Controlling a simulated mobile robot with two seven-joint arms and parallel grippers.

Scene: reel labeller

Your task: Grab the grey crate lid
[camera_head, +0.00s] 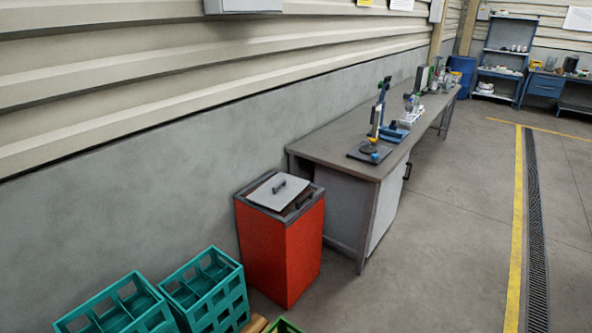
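A flat grey lid (279,191) with a dark bar handle lies on top of a tall red box-shaped bin (283,254) with a dark rim. The lid sits slightly askew and leaves a dark opening on the rim's right side. The red bin stands on the floor against the wall, beside the near end of the long workbench. Neither of my grippers is in view.
Teal crates (207,288) stand on the floor at the lower left, close to the red bin. A long grey workbench (335,142) with equipment runs along the wall. The floor (440,240) to the right is clear, with a yellow line and a drain grate.

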